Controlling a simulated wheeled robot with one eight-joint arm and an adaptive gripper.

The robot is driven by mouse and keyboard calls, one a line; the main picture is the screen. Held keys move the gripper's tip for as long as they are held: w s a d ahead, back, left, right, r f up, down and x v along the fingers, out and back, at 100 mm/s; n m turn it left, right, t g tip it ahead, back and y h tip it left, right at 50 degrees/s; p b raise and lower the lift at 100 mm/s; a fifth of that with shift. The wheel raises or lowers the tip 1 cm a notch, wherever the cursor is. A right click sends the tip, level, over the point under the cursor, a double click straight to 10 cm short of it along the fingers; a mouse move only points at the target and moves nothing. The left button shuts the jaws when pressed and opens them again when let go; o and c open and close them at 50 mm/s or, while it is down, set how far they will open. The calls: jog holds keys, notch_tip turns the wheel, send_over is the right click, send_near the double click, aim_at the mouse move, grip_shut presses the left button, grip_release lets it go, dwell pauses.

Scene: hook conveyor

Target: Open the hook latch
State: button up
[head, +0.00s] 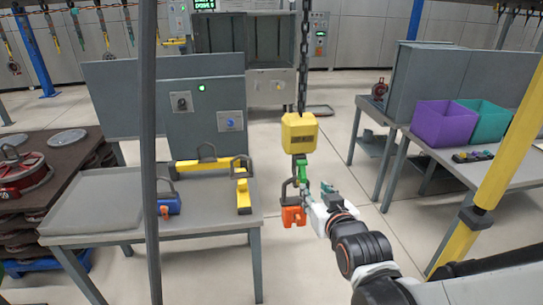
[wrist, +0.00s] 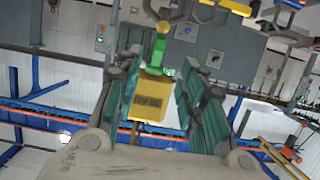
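A yellow hoist block (head: 299,133) hangs on a dark chain in the head view. Below it is a grey hook with a green latch (head: 302,172). An orange weight (head: 293,215) hangs under the hook by its dark shackle. My gripper (head: 316,190) is just right of the hook, near the height of the latch. The wrist view looks from below, with the yellow block (wrist: 150,100) and green latch (wrist: 158,48) between the two finger lines. The fingers (wrist: 163,62) are apart and hold nothing visible. I cannot tell whether a finger touches the latch.
A grey table (head: 200,215) at left holds a blue weight (head: 167,204) and yellow shackled pieces (head: 243,195). A table at right carries a purple bin (head: 443,123) and a teal bin (head: 485,119). A yellow post (head: 500,165) stands at far right. Floor around the hook is clear.

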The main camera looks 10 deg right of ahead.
aim_at(304, 181)
jog(key=shift+b+x, duration=2.1)
jog(key=shift+x, duration=3.2)
grip_shut()
